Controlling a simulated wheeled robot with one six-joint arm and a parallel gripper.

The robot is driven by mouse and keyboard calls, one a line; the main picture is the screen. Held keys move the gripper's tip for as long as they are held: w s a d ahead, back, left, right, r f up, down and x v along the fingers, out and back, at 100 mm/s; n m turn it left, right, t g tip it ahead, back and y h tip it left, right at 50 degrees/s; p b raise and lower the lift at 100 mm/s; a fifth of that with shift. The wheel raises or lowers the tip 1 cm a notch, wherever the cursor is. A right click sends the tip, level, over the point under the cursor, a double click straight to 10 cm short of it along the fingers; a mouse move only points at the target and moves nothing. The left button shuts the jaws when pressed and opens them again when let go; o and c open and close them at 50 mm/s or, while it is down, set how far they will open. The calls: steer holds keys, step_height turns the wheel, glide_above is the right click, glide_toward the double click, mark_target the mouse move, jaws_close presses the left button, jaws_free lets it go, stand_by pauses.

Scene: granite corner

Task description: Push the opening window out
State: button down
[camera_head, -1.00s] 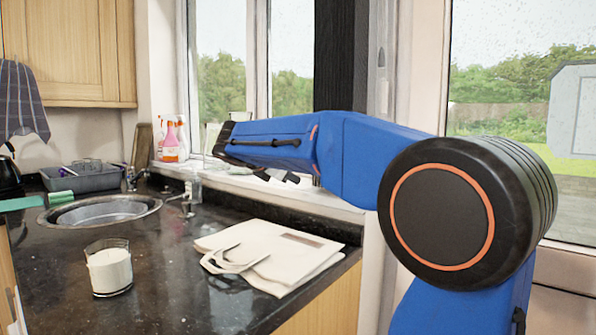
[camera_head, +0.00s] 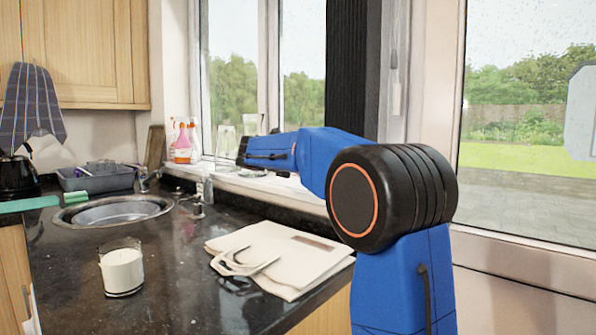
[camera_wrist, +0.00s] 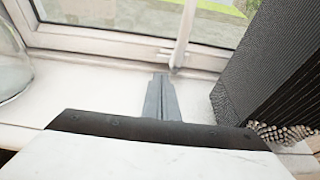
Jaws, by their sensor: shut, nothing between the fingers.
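The window (camera_head: 232,85) stands behind the counter, with white frames and glass panes showing trees. In the wrist view its white lower frame (camera_wrist: 110,40) crosses the top, and a white upright bar or handle (camera_wrist: 184,38) meets the frame near the middle. The window looks closed. My gripper (camera_wrist: 161,80) is shut and empty. Its grey fingers are over the white sill, pointing at the frame just below and left of the bar. I cannot tell whether they touch the frame. In the head view my arm hides the fingers.
A dark curtain or blind (camera_wrist: 265,65) hangs close on the right of my gripper. Clear glassware (camera_wrist: 12,60) stands close on the left. Spray bottles (camera_head: 183,142) stand on the sill. A cloth bag (camera_head: 290,262) and a candle glass (camera_head: 121,268) are on the black counter (camera_head: 190,290).

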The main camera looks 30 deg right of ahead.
steer(key=x, duration=0.3)
steer(key=r+x, duration=0.1)
steer(key=x, duration=0.1)
steer(key=shift+w+d+f, duration=0.15)
steer(key=shift+d, duration=0.4)
steer(key=shift+w+d, duration=0.1)
steer(key=shift+t+h, duration=0.3)
steer(key=shift+h, duration=0.5)
steer(key=x, duration=0.4)
steer(key=r+x, duration=0.1)
steer(key=x, duration=0.9)
steer(key=shift+d+r, duration=0.15)
steer(key=shift+d, duration=0.05)
steer(key=shift+a, duration=0.1)
steer(key=shift+a, duration=0.3)
steer(key=v, duration=0.8)
steer(key=f+v, duration=0.1)
steer(key=v, duration=0.4)
steer(key=shift+a, duration=0.1)
